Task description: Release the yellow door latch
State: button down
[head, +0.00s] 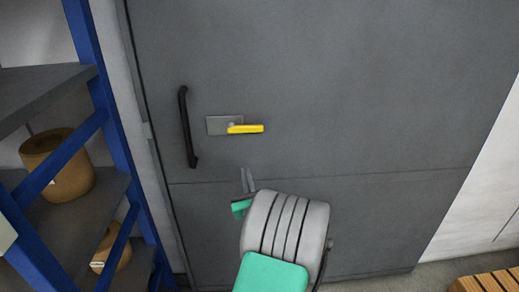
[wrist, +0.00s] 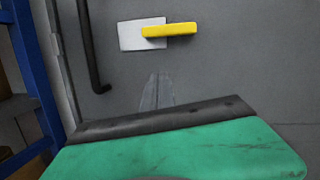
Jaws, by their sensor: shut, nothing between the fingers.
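The yellow latch (head: 247,129) is a short bar lying level on a light grey plate (head: 215,125) on the dark grey door (head: 360,90). In the wrist view the yellow latch (wrist: 170,30) is at the top, its bar pointing right from the plate (wrist: 132,34). My gripper (head: 247,172) is just below the latch, apart from it, with its thin grey fingers together and empty. The fingers also show in the wrist view (wrist: 157,82), below the latch. The green and grey wrist body hides the lower part of the door.
A black vertical handle (head: 187,128) is on the door, left of the latch. A blue-framed shelf (head: 88,60) with brown rolls (head: 58,163) stands at the left. A wooden slatted thing (head: 490,282) is at the lower right. The door face around the latch is clear.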

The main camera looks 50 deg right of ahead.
aim_at(245, 128)
jog(key=s+d+m, duration=0.1)
jog(key=s+m+g+h, duration=0.1)
jog(key=s+d+m+g+h, duration=0.1)
jog(key=shift+s+d+f+m, duration=0.25)
jog(key=shift+s+d+m, duration=0.05)
jog(key=shift+s+d, duration=0.1)
jog(key=p+x, duration=0.2)
jog(key=x, duration=0.1)
jog(key=p+x, duration=0.2)
jog(key=x, duration=0.2)
jog(key=p+x, duration=0.3)
jog(key=shift+w+r, duration=0.2)
jog(key=shift+r, duration=0.2)
notch_tip(245, 128, up, 3)
jog(key=shift+s+a+r+p, duration=0.1)
jog(key=shift+s+p, duration=0.05)
jog(key=shift+p, duration=0.7)
